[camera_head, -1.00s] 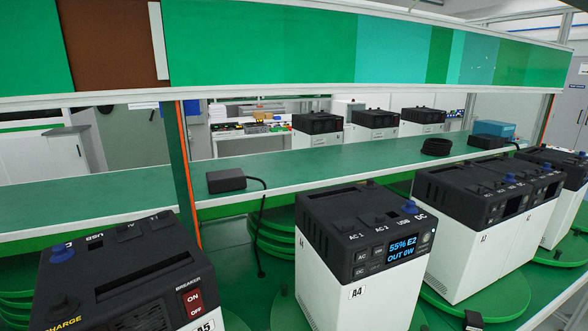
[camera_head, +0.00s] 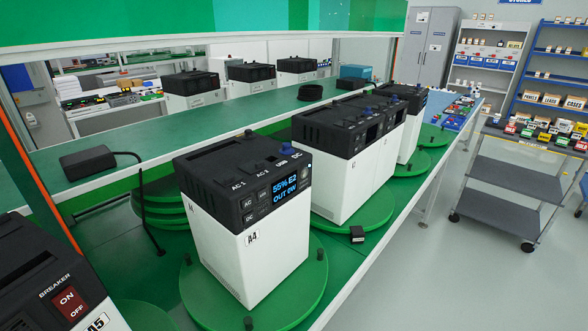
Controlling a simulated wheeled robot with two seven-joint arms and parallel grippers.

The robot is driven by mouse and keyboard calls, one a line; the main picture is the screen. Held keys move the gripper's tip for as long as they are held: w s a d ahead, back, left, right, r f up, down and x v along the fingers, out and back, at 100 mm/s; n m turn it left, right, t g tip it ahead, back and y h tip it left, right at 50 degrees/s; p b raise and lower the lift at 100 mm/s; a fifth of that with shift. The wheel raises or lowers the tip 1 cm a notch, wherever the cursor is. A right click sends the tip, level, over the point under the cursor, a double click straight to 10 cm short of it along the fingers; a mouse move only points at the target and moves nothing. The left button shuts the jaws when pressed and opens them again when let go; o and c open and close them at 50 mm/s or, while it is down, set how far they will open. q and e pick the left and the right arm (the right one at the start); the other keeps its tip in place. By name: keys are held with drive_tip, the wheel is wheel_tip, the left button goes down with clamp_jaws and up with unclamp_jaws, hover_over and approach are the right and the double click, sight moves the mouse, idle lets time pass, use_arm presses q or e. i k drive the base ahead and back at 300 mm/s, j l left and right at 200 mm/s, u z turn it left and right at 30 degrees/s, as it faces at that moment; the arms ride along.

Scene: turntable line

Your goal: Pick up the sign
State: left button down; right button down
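I cannot make out a loose sign for certain. A blue sign (camera_head: 520,2) with white lettering hangs above the shelves at the top right, cut off by the picture edge. Neither of my grippers is in the head view.
White-and-black power unit A4 (camera_head: 250,262) stands on a green turntable (camera_head: 205,302); similar units line the bench. A black adapter (camera_head: 88,163) lies at left. A grey cart (camera_head: 508,188) with small coloured items stands right, near a blue shelf (camera_head: 531,75). The floor between is clear.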

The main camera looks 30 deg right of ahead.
sight(543, 137)
drive_tip(key=i+l+z, duration=0.25)
drive_tip(key=l+z, duration=0.2)
drive_tip(key=l, duration=0.5)
drive_tip(key=i+l+z, duration=0.45)
drive_tip(key=l, duration=0.4)
drive_tip(key=i+l+z, duration=0.45)
drive_tip(key=l, duration=0.3)
drive_tip(key=i+l+z, duration=0.9)
drive_tip(key=i, duration=0.3)
drive_tip(key=k+j, duration=0.05)
drive_tip(key=j, duration=0.05)
